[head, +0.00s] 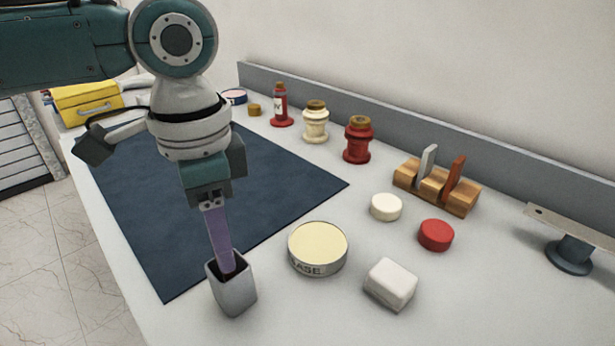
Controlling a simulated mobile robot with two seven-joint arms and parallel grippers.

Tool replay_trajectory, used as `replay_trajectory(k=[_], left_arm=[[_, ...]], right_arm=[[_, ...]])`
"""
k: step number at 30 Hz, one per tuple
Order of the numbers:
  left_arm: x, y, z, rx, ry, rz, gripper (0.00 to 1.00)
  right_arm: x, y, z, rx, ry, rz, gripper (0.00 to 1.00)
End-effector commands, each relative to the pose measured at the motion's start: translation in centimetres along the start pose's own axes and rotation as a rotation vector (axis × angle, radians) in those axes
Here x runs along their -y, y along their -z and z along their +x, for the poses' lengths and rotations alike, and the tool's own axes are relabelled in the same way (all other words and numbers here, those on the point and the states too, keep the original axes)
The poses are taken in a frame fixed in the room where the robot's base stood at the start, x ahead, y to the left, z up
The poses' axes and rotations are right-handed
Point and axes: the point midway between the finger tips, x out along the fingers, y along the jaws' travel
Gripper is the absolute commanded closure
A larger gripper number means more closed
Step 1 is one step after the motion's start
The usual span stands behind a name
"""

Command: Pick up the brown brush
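A flat purple-brown handle (219,238) stands in a small grey square cup (233,287) near the front edge of the table. It looks like the brush; its lower end is hidden inside the cup. My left gripper (213,205) points down from above and its fingers are closed on the top of the handle. The handle leans slightly and still reaches into the cup. My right gripper is not in view.
A round tin (318,248), a white block (390,284), a white disc (386,207) and a red disc (436,235) lie right of the cup. A wooden rack (437,187) holds two upright pieces. A dark blue mat (285,185) lies behind. Several bottles and jars line the wall.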

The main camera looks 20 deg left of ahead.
Motion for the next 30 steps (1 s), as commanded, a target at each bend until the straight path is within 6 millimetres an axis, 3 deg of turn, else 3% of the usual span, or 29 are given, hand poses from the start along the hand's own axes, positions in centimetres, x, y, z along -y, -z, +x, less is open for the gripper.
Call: replay_trajectory(k=[1, 11, 30], left_arm=[[0.0, 0.01, -0.02, 0.0, 0.0, 0.0, 0.64], [0.0, 0.01, -0.03, 0.0, 0.0, 0.0, 1.0], [0.0, 0.07, -0.69, -0.002, 0.0, 0.0, 1.0]], right_arm=[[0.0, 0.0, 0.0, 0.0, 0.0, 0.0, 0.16], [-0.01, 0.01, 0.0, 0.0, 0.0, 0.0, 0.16], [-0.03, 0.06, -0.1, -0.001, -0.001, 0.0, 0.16]])
